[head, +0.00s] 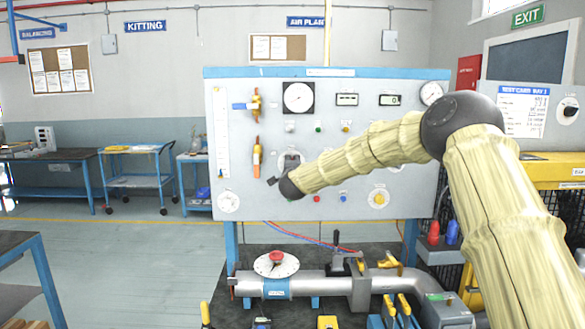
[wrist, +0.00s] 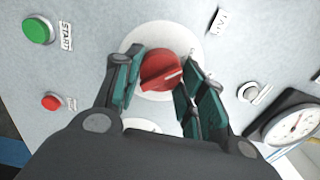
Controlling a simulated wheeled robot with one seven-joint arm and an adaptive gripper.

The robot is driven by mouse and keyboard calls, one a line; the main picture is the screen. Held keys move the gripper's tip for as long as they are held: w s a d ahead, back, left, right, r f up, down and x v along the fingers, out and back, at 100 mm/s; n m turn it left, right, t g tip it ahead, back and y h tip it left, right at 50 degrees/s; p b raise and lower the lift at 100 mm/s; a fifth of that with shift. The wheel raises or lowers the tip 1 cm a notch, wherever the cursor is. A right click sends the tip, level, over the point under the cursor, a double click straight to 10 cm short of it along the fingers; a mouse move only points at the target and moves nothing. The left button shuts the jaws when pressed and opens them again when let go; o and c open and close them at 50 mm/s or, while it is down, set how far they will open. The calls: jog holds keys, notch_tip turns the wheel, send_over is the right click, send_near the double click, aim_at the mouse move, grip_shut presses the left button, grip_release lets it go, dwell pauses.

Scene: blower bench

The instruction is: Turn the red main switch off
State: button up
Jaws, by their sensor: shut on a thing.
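The red main switch (wrist: 158,69) is a round red knob with a pale pointer line, set on a white round plate on the grey panel in the wrist view. Its line points right and slightly up in that picture. My gripper (wrist: 163,66) has its dark green fingers on either side of the knob, shut on it. In the head view my gripper (head: 283,181) is at the middle of the panel (head: 380,205), and my arm reaches in from the right. I cannot make out the red knob there.
In the head view, a pipe with a white dial (head: 276,264) runs below the panel.

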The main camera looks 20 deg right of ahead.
jog(key=o, duration=1)
jog(key=shift+s, duration=0.1)
jog(key=v, duration=1.2)
